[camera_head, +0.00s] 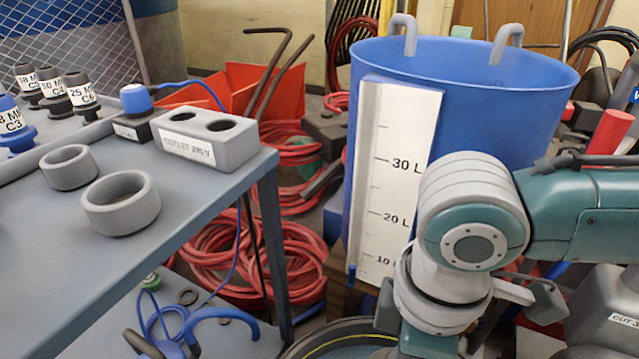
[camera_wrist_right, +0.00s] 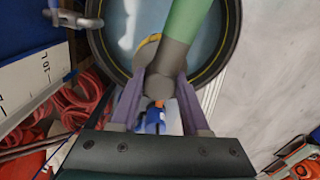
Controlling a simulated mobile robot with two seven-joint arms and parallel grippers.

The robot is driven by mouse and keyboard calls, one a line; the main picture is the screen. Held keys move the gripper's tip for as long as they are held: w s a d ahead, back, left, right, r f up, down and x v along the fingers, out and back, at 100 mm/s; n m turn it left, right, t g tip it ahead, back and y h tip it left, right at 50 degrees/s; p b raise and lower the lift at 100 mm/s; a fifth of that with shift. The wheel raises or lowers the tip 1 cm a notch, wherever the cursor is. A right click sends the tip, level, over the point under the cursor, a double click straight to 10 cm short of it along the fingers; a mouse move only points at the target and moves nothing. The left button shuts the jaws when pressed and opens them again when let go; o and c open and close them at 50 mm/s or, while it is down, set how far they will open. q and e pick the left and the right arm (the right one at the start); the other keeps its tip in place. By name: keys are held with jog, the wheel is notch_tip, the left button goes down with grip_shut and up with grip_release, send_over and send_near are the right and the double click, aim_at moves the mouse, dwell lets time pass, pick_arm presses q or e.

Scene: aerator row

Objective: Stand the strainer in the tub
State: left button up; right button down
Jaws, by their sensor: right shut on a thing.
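The round dark tub with a yellow line around its rim (camera_wrist_right: 229,62) lies below my right gripper in the right wrist view. Its inside looks pale blue. In the head view only part of its rim (camera_head: 318,343) shows at the bottom. My right gripper (camera_wrist_right: 162,88) is shut on a cylindrical thing, dark grey with a green upper part (camera_wrist_right: 187,18), which I take for the strainer. It overlaps the tub in the wrist view; I cannot tell how high its hidden lower end is. In the head view my arm hides this gripper. My left gripper is not in view.
A tall blue tank (camera_head: 470,95) with a white litre scale (camera_head: 392,170) stands behind the tub. The grey table (camera_head: 190,215) at left bears grey rings (camera_head: 121,203) and a two-hole outlet block (camera_head: 208,140). Red hoses (camera_head: 240,245) lie coiled on the floor between.

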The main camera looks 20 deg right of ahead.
jog(key=shift+n, duration=0.4)
jog(key=f, duration=0.2)
jog(key=s+f+b, duration=0.1)
jog(key=f, duration=0.1)
jog(key=shift+s+d, duration=0.1)
jog(key=shift+s, duration=0.05)
jog(key=shift+s+f+b, duration=0.1)
jog(key=shift+f+b, duration=0.4)
jog(key=shift+b, duration=0.05)
pick_arm(q)
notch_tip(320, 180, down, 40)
jog(key=b, duration=3.7)
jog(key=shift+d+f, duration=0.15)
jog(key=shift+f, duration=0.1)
pick_arm(e)
notch_tip(320, 180, down, 40)
pick_arm(q)
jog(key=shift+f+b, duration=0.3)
jog(key=shift+b, duration=0.1)
pick_arm(e)
jog(key=shift+f, duration=0.65)
jog(key=shift+c, duration=1.5)
grip_release()
